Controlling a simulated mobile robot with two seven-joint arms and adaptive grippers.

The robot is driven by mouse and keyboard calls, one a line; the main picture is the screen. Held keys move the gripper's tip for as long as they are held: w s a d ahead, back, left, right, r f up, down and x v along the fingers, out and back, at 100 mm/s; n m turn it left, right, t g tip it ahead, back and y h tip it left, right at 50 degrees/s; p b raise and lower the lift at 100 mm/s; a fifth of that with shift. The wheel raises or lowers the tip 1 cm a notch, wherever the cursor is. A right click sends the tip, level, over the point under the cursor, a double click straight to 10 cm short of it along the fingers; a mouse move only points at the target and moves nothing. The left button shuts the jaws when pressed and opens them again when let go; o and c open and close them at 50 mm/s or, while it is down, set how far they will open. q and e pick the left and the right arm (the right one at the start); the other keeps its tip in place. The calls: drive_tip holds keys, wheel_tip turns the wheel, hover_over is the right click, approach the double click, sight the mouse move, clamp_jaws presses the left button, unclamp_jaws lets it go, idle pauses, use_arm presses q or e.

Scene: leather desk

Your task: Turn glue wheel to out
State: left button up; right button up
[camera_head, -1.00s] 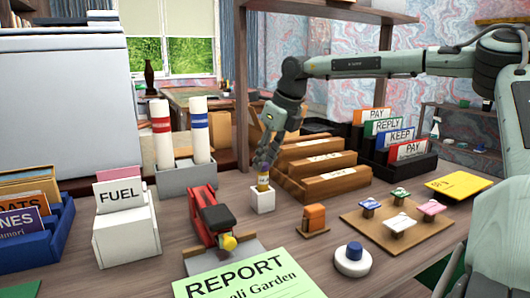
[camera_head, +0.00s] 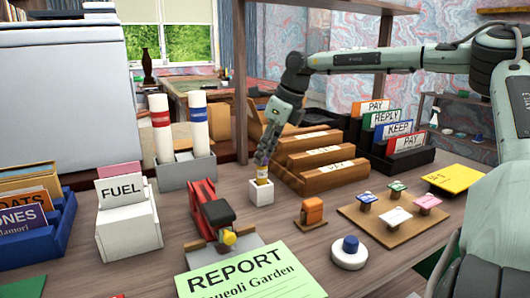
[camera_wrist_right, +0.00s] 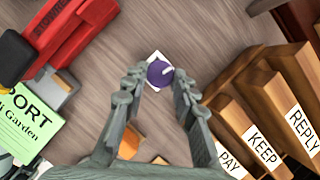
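A small white holder (camera_head: 261,194) stands mid-desk with a yellowish glue stick (camera_head: 262,178) upright in it. In the right wrist view, the round purple glue wheel (camera_wrist_right: 160,73) with a pale mark is seen from above, on the white holder (camera_wrist_right: 155,58). My right gripper (camera_head: 263,165) points down just above the glue stick. In the wrist view its two fingers are apart, one on each side of the wheel (camera_wrist_right: 159,80), with gaps showing. In the head view the fingers hide the top of the stick. My left gripper is not in view.
A red stapler (camera_head: 212,212) and a green report sheet (camera_head: 245,272) lie to the left and front. Wooden card racks (camera_head: 320,165) stand close on the right. An orange stamp (camera_head: 312,212) and a round white base with blue knob (camera_head: 349,254) stand in front.

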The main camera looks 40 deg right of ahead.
drive_tip(key=o, duration=0.5)
drive_tip(key=shift+c, duration=0.2)
drive_tip(key=v, duration=1.2)
